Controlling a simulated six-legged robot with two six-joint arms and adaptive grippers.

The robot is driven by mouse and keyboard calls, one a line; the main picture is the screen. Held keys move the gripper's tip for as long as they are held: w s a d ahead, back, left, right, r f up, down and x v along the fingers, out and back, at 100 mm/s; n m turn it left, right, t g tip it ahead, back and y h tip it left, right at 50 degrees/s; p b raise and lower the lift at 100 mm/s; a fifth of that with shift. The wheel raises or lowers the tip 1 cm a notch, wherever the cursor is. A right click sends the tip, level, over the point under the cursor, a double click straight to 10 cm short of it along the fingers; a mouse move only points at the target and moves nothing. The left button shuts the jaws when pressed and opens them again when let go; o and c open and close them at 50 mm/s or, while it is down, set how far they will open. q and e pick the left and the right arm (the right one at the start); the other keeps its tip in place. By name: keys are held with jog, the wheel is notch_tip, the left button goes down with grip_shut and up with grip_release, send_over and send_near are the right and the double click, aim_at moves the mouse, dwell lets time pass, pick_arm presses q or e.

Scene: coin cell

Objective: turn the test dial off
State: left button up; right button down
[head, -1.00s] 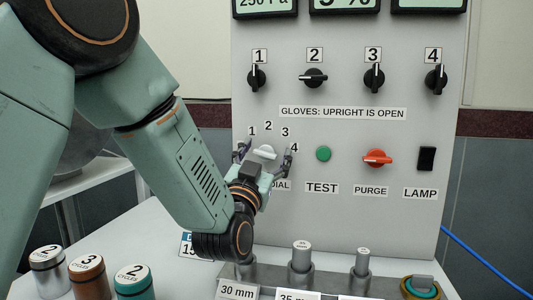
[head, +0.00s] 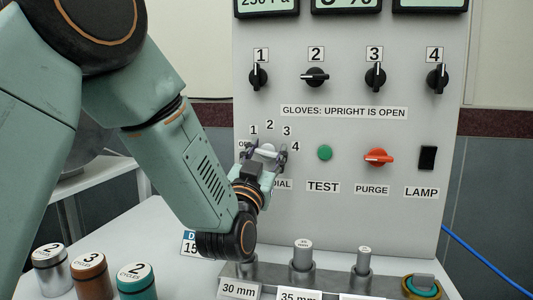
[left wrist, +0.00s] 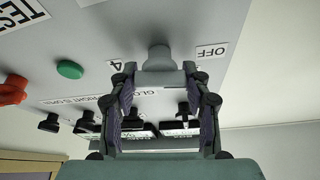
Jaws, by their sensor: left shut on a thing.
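The pale grey test dial (head: 267,149) is on the upright panel, with the marks 1, 2, 3 and 4 around it and an OFF mark at its left. My left gripper (head: 264,158) is shut on the dial, one finger on each side. In the left wrist view the dial (left wrist: 158,58) stands between the fingertips (left wrist: 158,76), and the OFF label (left wrist: 211,51) is beside it. The fingers hide part of the dial, and I cannot tell which mark it points to. My right gripper is not in view.
The green TEST button (head: 324,153), the red PURGE knob (head: 377,157) and the black LAMP switch (head: 427,158) are right of the dial. Four black knobs sit above. Labelled cylinders (head: 137,282) stand at the lower left, and a rack with pegs (head: 302,257) stands below the panel.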

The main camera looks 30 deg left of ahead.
pick_arm(q)
jog(key=o, duration=1.2)
jog(key=shift+r, duration=0.1)
notch_tip(320, 180, up, 10)
jog(key=shift+f, duration=0.1)
dwell(0.5)
